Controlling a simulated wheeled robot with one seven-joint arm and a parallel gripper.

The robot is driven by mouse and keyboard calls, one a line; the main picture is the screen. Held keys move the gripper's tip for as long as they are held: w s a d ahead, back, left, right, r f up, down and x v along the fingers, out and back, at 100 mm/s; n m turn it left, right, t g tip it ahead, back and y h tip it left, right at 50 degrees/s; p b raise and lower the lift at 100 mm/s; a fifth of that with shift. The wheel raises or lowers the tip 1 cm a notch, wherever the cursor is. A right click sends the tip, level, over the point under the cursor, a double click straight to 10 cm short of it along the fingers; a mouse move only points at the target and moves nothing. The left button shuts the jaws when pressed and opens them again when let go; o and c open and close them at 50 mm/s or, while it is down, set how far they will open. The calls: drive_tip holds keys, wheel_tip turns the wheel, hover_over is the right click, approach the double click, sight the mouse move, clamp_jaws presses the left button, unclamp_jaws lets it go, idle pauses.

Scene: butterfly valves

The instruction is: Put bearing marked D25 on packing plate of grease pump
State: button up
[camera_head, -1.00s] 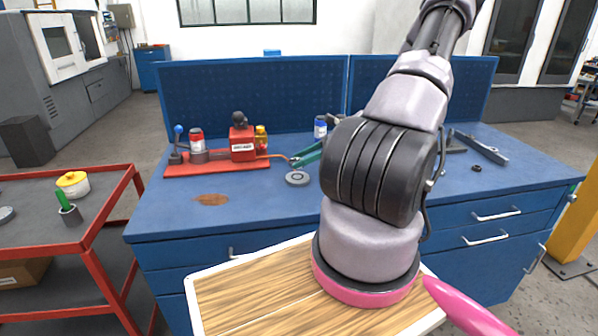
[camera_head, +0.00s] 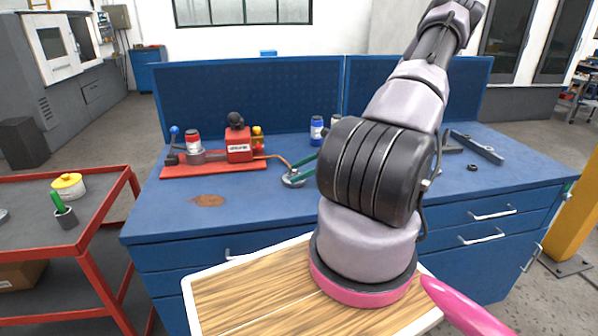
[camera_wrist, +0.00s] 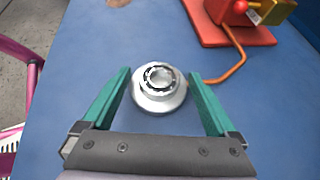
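The grease pump (camera_head: 239,146) is a red unit on a red base at the left of the bench, with an orange pipe running right. At the pipe's end lies a round silver plate (camera_head: 291,183), also in the wrist view (camera_wrist: 160,106). A ring-shaped bearing (camera_wrist: 161,78) with a dark ball race sits on the plate, about centred. Its marking is not readable. My gripper (camera_wrist: 160,73) has two green fingers spread on either side of the bearing and plate, with visible gaps. In the head view my arm hides most of the gripper.
A blue-and-white can (camera_head: 316,129) stands behind the plate. A small dark ring (camera_head: 472,167) and a grey metal tool (camera_head: 477,147) lie at the bench's right. A red cart (camera_head: 100,211) stands at the left. The blue bench front is mostly clear.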

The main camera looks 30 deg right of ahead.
drive_tip(key=shift+d+r, duration=0.1)
drive_tip(key=shift+r, duration=0.1)
drive_tip(key=v, duration=1.2)
drive_tip(key=s+a+r+n+g+h, duration=0.1)
drive_tip(key=a+r+n+g+h, duration=0.1)
drive_tip(key=a+r+n+h, duration=0.5)
drive_tip(key=s+a+r+n+g, duration=0.15)
drive_tip(key=a+r+n, duration=0.5)
drive_tip(key=r, duration=0.65)
drive_tip(key=s+a+r+n+t+h, duration=0.1)
drive_tip(key=s+a+r+n+t, duration=0.4)
drive_tip(key=s+a+r, duration=0.5)
wheel_tip(320, 180, up, 3)
drive_tip(key=shift+s+a+r+n+h, duration=0.2)
drive_tip(key=shift+s+a+n+h, duration=0.2)
drive_tip(key=shift+s, duration=0.5)
